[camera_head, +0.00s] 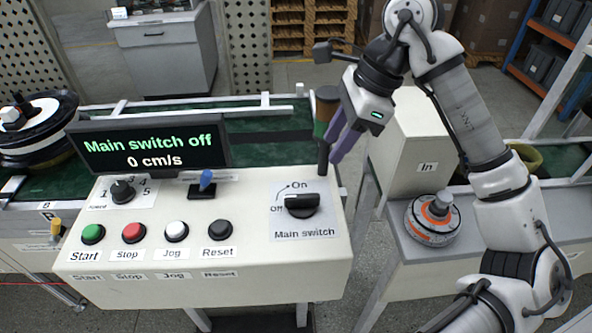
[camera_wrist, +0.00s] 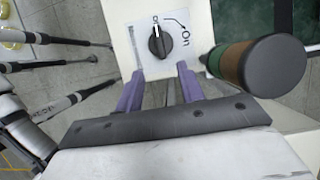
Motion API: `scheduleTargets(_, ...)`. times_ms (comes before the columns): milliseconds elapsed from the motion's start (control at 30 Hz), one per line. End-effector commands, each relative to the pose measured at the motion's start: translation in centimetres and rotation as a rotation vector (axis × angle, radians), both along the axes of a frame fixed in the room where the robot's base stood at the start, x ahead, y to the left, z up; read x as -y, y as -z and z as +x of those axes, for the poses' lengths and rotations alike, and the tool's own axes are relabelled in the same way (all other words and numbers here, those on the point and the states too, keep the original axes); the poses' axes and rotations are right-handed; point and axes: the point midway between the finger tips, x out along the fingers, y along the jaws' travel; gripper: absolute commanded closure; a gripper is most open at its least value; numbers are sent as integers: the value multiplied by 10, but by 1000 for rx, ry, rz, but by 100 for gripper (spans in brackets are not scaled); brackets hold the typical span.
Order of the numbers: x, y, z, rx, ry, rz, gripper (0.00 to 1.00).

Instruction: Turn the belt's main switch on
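The main switch (camera_head: 301,204) is a black rotary knob on a grey label at the right of the cream control panel (camera_head: 200,293). Its handle lies sideways, pointing at "Off"; "On" is printed above. The display (camera_head: 150,145) reads "Main switch off" and "0 cm/s". My gripper (camera_head: 338,152) is above and to the right of the knob, not touching it. In the wrist view the two purple fingers of my gripper (camera_wrist: 160,76) are apart and empty, with the knob (camera_wrist: 160,43) beyond the gap between their tips.
A signal tower (camera_head: 327,100) stands close beside my gripper; it also shows at the right of the wrist view (camera_wrist: 255,66). Start, stop, jog and reset buttons (camera_head: 133,232) and a blue-tipped lever (camera_head: 206,180) are left of the switch. A cream "In" box (camera_head: 412,150) stands right.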

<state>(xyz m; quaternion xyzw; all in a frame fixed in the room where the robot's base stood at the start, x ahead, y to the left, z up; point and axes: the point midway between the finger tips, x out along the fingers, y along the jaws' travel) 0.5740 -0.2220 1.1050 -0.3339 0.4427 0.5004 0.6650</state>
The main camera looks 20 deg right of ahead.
Motion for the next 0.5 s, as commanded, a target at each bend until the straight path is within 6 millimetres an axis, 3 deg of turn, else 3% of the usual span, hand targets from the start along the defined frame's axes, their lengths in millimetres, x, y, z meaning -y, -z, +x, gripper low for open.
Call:
scheduleTargets(167, -2, 9, 0, -5, 1, -3, 62)
scheduleTargets(500, -22, 56, 6, -3, 0, 2, 62)
